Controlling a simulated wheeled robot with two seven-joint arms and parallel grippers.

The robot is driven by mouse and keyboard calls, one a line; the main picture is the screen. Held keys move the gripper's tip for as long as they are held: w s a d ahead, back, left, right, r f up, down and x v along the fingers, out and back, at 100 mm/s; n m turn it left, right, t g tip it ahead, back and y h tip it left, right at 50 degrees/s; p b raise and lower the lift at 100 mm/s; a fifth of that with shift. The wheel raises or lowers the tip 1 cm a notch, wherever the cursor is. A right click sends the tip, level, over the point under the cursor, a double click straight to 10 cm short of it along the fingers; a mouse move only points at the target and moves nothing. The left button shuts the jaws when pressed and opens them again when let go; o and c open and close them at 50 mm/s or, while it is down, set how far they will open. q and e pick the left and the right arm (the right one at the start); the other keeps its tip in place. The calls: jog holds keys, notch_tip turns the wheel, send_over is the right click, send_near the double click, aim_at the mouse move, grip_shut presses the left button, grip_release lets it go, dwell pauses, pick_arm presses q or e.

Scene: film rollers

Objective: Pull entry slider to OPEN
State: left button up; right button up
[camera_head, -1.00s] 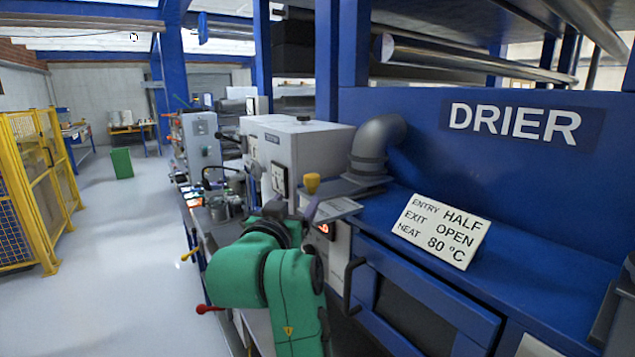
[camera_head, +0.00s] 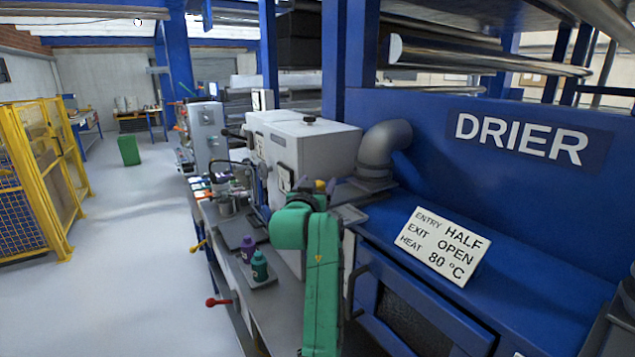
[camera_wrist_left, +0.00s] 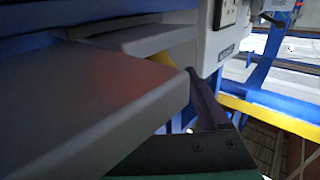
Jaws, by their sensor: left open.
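A yellow knob (camera_head: 319,185), likely the entry slider's handle, shows beside the grey plate (camera_head: 350,192) below the bent duct. A bit of yellow (camera_wrist_left: 163,62) also shows in the left wrist view, partly hidden behind a grey slab (camera_wrist_left: 90,110). My left gripper (camera_head: 327,189) is at the knob, mostly hidden by my green arm. It is open; one dark finger shows beside the yellow part in the wrist view, and contact cannot be told. The sign (camera_head: 441,245) reads ENTRY HALF, EXIT OPEN, HEAT 80 °C. My right gripper is out of view.
The blue drier (camera_head: 520,220) fills the right side, with a dark handle (camera_head: 354,292) on its front. A grey duct (camera_head: 383,148) and a pale machine box (camera_head: 315,145) stand behind the gripper. Floor is clear beyond.

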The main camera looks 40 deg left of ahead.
pick_arm(q)
grip_shut()
jog(key=shift+f, duration=0.1)
dwell(1.2)
